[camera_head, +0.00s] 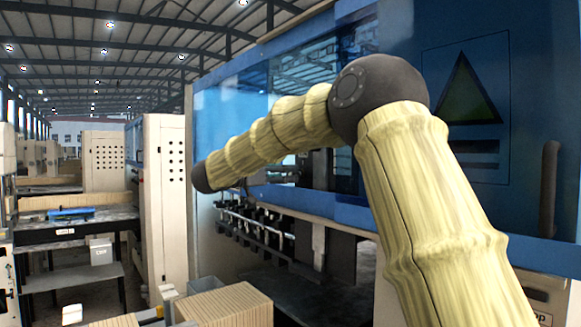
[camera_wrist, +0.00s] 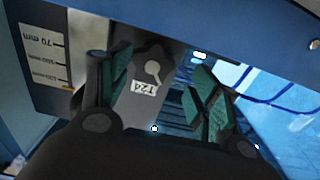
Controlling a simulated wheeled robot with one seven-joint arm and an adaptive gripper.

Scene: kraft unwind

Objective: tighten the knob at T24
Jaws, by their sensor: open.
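The label T24 (camera_wrist: 145,87) shows upside down on a grey plate in the wrist view. My gripper (camera_wrist: 160,75) is open, with one green-padded finger on each side of the plate and knob. Nothing is visibly held between the pads. The knob appears apart from both fingers; its depth relative to the fingertips is hard to tell. In the head view my gripper and the knob cannot be made out.
A scale plate (camera_wrist: 45,50) marked in mm stands left of the fingers. A blue beam (camera_wrist: 240,25) crosses above them. In the head view, the blue machine panel (camera_head: 235,105) lies behind my arm, and a stack of cardboard (camera_head: 225,303) stands below.

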